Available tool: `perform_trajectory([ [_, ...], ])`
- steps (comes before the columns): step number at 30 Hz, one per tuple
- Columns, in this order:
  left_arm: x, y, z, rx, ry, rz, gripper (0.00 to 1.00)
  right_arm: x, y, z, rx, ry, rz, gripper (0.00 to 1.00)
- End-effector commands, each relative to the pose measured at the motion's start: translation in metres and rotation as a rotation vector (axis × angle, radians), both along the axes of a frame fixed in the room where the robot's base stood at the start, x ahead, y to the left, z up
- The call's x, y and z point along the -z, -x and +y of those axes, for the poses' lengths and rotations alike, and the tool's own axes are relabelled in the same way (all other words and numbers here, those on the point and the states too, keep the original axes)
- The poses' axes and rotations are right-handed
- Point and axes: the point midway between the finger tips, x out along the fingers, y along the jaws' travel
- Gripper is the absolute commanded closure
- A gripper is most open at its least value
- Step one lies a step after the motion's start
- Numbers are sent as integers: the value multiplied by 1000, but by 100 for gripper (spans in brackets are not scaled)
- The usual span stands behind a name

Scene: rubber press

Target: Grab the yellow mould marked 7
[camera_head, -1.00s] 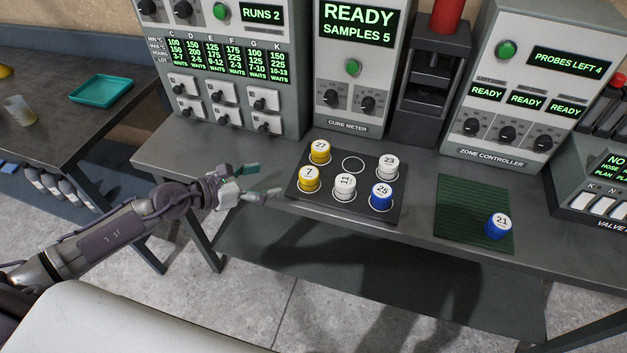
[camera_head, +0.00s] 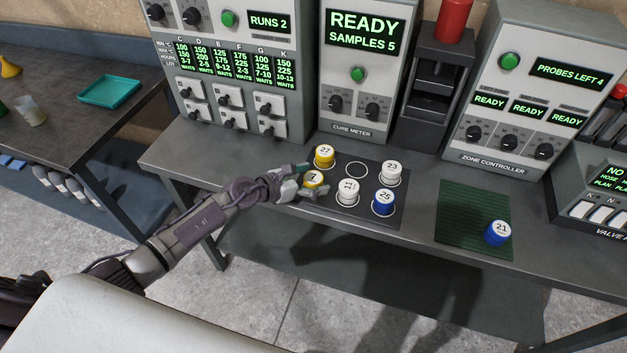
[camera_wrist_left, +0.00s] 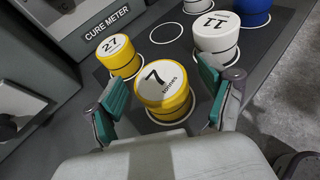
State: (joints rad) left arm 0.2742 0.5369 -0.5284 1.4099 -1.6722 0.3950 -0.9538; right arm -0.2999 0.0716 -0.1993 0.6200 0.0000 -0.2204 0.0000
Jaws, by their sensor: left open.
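The yellow mould marked 7 (camera_wrist_left: 165,92) has a white top and stands upright on the dark tray (camera_head: 366,210). In the left wrist view it sits between the two green-padded fingers of my left gripper (camera_wrist_left: 160,108), which are open with a gap on each side. In the head view my left gripper (camera_head: 303,182) reaches in from the left, and its fingers partly hide the mould 7 (camera_head: 314,179). My right gripper is not in view.
The yellow mould 27 (camera_head: 324,155) stands close behind, and white mould 11 (camera_head: 348,191) close to the right. White 23 (camera_head: 391,171) and blue 25 (camera_head: 383,201) share the tray. Blue 21 (camera_head: 497,233) is on a green mat (camera_head: 470,210). The cure meter (camera_head: 352,128) stands behind.

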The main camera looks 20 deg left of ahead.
Motion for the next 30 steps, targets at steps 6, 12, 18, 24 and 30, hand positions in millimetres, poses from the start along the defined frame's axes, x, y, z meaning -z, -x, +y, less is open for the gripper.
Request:
perform_trajectory([
  [6,2,-3,-3,0,0,1,18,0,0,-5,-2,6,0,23],
  [12,2,-3,-2,0,0,1,39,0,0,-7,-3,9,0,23],
  [18,2,-3,-2,0,0,1,73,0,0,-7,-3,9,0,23],
  [24,1,-3,-2,0,1,0,92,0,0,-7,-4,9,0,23],
  [30,-1,-3,-2,0,1,-1,92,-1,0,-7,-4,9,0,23],
])
